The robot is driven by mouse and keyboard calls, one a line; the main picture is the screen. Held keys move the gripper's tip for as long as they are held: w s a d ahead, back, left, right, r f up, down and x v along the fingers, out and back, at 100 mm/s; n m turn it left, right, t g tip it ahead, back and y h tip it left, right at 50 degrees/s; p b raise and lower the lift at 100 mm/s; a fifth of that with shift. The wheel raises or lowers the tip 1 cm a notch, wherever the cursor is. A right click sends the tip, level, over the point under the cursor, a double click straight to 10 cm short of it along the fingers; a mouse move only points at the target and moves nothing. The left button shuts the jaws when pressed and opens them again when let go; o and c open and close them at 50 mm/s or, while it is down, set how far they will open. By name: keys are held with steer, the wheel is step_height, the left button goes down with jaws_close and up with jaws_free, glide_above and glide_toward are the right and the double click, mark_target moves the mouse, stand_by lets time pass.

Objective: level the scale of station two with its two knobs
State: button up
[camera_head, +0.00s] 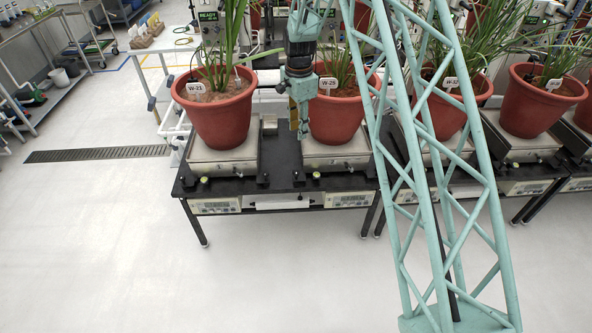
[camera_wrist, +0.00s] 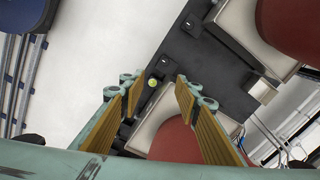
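My gripper (camera_head: 302,128) points down between the two leftmost pots in the head view, just left of the second pot (camera_head: 335,108), tagged W-25. In the wrist view my gripper (camera_wrist: 158,88) has its wood-coloured fingers apart, with nothing held between them. The second scale from the left (camera_head: 340,155) carries that pot. A yellow-green round level (camera_head: 316,174) sits at its front left; a similar level shows between the fingers in the wrist view (camera_wrist: 152,82). A dark knob-like post (camera_head: 299,177) stands beside that scale's front left corner. The bubble is too small to read.
The black table (camera_head: 281,180) has a bare strip between these scales, with a small metal box (camera_head: 269,124) at the back. More potted scales stand to the right. Open floor lies in front.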

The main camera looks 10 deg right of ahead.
steer(key=m, duration=0.2)
glide_above(296, 172)
step_height(296, 172, down, 12)
steer(key=shift+p, duration=0.3)
steer(key=shift+f, duration=0.1)
steer(key=shift+f+b, duration=1.15)
steer(key=shift+f, duration=5.55)
steer(key=c, duration=0.8)
steer(key=shift+c, duration=0.2)
steer(key=shift+n, duration=0.5)
